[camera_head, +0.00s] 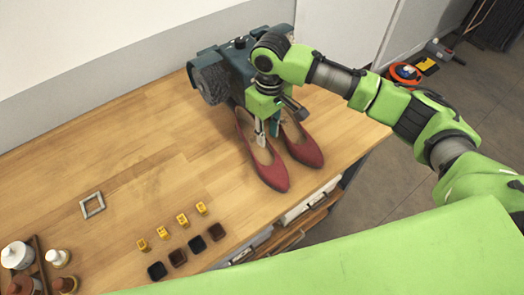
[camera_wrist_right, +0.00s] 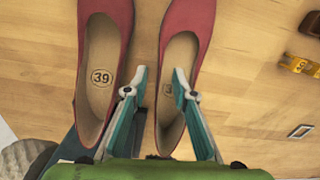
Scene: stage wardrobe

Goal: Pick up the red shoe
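A pair of red shoes lies side by side on the wooden table; the left one (camera_head: 268,178) and the right one (camera_head: 303,149) point to the front. In the wrist view they show from above, one on the left (camera_wrist_right: 100,65) with "39" on its insole, the other on the right (camera_wrist_right: 190,40), its number partly hidden. My right gripper (camera_head: 267,140) is open over the shoes. In the wrist view its fingers (camera_wrist_right: 161,78) straddle the inner side wall of the right-hand shoe: one over the gap, one over its insole. I cannot tell whether they touch it.
A blue-grey machine with a dark brush wheel (camera_head: 212,84) stands right behind the shoes. Several yellow blocks (camera_head: 182,219) and dark little squares (camera_head: 197,243) sit at the front. A grey square frame (camera_head: 92,205) lies left. The table (camera_head: 120,160) between is clear.

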